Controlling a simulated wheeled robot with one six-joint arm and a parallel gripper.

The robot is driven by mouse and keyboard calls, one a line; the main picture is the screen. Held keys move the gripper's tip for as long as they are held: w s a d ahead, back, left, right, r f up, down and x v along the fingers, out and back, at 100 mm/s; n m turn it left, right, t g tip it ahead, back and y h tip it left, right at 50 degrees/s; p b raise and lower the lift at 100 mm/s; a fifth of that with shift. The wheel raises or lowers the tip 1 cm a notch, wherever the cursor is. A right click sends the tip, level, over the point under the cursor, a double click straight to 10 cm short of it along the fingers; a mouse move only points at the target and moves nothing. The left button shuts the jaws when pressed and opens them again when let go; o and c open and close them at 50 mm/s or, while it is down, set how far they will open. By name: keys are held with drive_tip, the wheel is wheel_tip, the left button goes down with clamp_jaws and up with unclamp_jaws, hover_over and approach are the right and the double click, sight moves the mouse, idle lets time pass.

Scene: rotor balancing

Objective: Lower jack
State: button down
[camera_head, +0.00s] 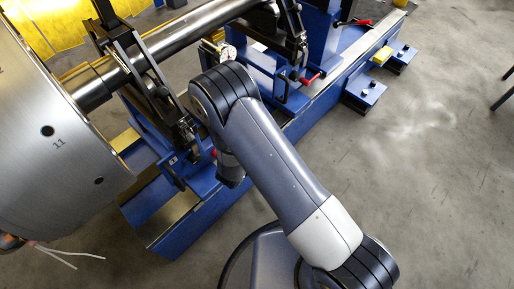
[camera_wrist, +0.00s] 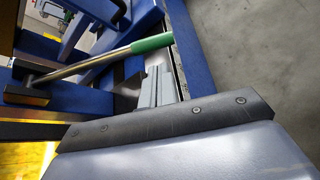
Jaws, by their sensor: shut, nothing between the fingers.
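A metal lever (camera_wrist: 85,64) with a green grip (camera_wrist: 152,43) lies across the wrist view. Its lower left end meets a dark block on a blue frame. It may be the jack's handle, but the jack's body cannot be made out. My gripper (camera_wrist: 157,86) shows in the wrist view as grey fingers close together, shut and empty, just below the green grip. I cannot tell whether they touch it. In the head view my arm (camera_head: 275,160) reaches over the blue stand and hides the fingers and the lever.
The large grey rotor (camera_head: 60,150) and its shaft (camera_head: 165,45) fill the upper left of the head view. The blue stand (camera_head: 190,232) runs diagonally beneath the shaft. A dial gauge (camera_head: 227,52) and red levers are near my arm.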

drive_tip(key=shift+b+x, duration=0.4)
drive_tip(key=shift+x, duration=1.85)
drive_tip(key=shift+r, duration=0.1)
